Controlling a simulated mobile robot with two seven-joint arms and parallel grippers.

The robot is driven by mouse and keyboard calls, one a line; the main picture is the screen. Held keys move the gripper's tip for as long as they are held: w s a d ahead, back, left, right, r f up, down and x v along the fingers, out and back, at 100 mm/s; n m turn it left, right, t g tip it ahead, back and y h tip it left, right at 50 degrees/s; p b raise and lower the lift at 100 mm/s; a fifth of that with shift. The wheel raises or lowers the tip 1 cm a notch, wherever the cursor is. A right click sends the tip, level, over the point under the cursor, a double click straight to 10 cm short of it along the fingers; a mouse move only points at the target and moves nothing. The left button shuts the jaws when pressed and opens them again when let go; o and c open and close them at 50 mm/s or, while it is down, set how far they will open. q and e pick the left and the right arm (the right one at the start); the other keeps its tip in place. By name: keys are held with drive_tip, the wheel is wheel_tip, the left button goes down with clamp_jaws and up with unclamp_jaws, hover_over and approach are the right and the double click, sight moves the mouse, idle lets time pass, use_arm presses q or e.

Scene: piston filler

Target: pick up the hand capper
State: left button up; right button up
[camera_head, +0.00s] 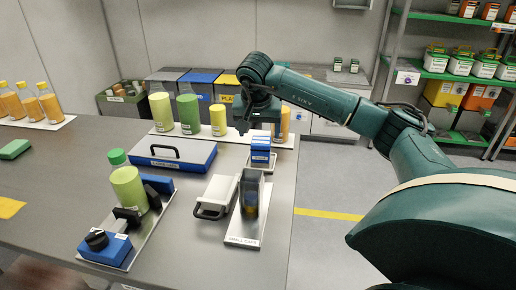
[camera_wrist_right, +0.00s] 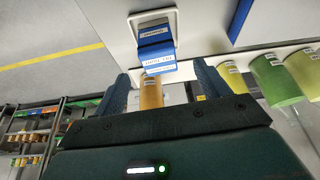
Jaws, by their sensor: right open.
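The hand capper (camera_head: 260,147) is a small blue block with white label bands. It stands on a small white tray (camera_head: 272,162) near the right edge of the table. My right gripper (camera_head: 262,124) is just above it in the head view. In the right wrist view the capper (camera_wrist_right: 157,57) lies across the gap between the two open fingers (camera_wrist_right: 163,84), just past their tips. The fingers look clear of it, with nothing held. My left gripper is not in view.
A row of green, yellow and orange bottles (camera_head: 188,113) stands on a white strip behind. A blue case (camera_head: 172,158) with a black handle lies left. A small-caps tray (camera_head: 244,230) and a white box (camera_head: 215,196) are in front. A green-bottle fixture (camera_head: 128,190) stands front left.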

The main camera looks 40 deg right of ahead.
sight(261, 141)
drive_tip(key=x, duration=0.3)
drive_tip(key=shift+d+f, duration=0.1)
drive_tip(key=shift+f, duration=0.2)
drive_tip(key=shift+d+x, duration=0.15)
drive_tip(key=shift+x, duration=1.2)
drive_tip(key=shift+d+x, duration=0.1)
drive_tip(key=shift+x, duration=1.25)
drive_tip(key=shift+w+r, duration=0.1)
drive_tip(key=shift+w, duration=0.05)
drive_tip(key=shift+c, duration=0.2)
drive_tip(key=c, duration=1.2)
